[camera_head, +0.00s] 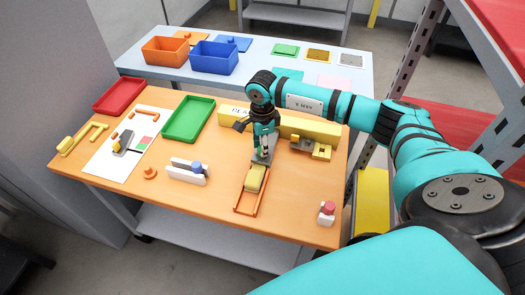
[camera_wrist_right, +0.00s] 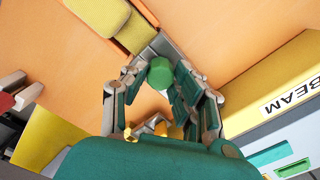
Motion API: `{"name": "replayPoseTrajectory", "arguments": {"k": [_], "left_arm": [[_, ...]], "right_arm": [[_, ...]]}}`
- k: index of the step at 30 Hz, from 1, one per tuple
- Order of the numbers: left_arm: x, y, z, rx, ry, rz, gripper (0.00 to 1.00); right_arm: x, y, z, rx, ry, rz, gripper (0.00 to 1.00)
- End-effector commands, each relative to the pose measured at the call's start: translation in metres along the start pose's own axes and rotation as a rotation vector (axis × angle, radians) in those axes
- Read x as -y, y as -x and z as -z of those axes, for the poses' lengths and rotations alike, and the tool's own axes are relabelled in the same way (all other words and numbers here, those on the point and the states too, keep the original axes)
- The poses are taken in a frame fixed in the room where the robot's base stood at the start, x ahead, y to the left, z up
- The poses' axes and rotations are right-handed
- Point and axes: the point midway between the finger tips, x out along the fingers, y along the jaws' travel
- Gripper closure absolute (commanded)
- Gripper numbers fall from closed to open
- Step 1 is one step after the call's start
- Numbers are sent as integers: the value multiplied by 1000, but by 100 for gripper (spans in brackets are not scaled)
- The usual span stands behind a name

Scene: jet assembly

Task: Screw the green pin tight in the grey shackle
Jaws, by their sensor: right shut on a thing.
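My right gripper (camera_head: 265,143) points down at the middle of the orange table. In the right wrist view its fingers (camera_wrist_right: 163,88) close around the green pin, whose round green head (camera_wrist_right: 160,71) shows between the fingertips. The grey shackle (camera_head: 262,157) is partly seen just below the gripper, at the far end of a yellow block (camera_head: 256,178) in an orange frame. In the wrist view a grey strip of it (camera_wrist_right: 160,45) shows behind the pin head. How deep the pin sits is hidden by the fingers. My left gripper is not in view.
A yellow beam (camera_head: 305,128) lies close behind the gripper. A grey and yellow fixture (camera_head: 317,148) is to its right, a green tray (camera_head: 188,119) and a white holder with a blue knob (camera_head: 188,173) to its left. A red-topped piece (camera_head: 327,211) stands near the front right edge.

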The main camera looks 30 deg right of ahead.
Motion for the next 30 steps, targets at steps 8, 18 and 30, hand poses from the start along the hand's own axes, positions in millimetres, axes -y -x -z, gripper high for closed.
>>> {"name": "replayPoseTrajectory", "arguments": {"k": [8,18,30], "left_arm": [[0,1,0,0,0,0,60],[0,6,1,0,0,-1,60],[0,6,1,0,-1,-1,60]], "right_arm": [[0,0,-1,2,-78,0,100],[0,-1,-2,3,-506,0,100],[0,-1,-1,3,-539,0,100]]}}
